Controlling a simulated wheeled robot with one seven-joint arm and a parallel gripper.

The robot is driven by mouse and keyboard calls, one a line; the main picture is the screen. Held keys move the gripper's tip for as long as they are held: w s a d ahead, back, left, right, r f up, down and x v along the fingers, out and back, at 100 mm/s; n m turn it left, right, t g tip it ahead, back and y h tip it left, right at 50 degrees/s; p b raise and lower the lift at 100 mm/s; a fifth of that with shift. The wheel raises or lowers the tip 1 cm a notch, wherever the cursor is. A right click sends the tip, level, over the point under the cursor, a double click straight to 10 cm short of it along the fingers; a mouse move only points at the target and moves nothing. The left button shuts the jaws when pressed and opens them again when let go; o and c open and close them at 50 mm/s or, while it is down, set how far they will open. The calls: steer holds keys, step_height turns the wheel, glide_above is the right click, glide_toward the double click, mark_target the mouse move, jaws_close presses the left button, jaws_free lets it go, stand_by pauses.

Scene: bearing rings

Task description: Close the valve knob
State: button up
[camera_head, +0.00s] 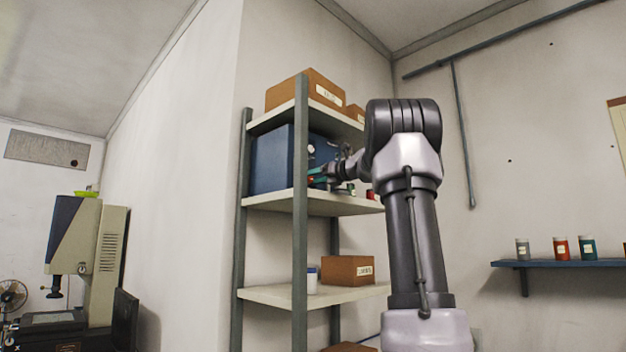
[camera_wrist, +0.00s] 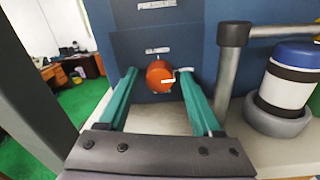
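The valve knob (camera_wrist: 158,80) is a round orange-red knob with a small white mark, on a dark blue panel (camera_wrist: 205,30) below a label whose wording looks like "PRESSURE". My gripper (camera_wrist: 158,74) is open, with its teal fingers to the left and right of the knob in the wrist view. I cannot tell whether either fingertip touches it. In the head view my gripper (camera_head: 318,172) is at the right side of the blue cabinet (camera_head: 270,160) on the middle shelf. The knob is not discernible there.
A grey metal pipe (camera_wrist: 231,60) stands right of my fingers. The shelf unit's upright (camera_head: 300,215) stands left of my gripper in the head view. A brown box (camera_head: 348,270) sits below.

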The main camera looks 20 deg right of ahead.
jaws_close()
steer(key=shift+n, duration=0.3)
steer(key=n, duration=0.8)
steer(key=shift+a+n, duration=0.1)
steer(key=shift+n, duration=0.2)
steer(key=n, duration=0.4)
steer(key=shift+f+n+h, duration=0.1)
steer(key=shift+n+h, duration=0.3)
steer(key=shift+n, duration=1.7)
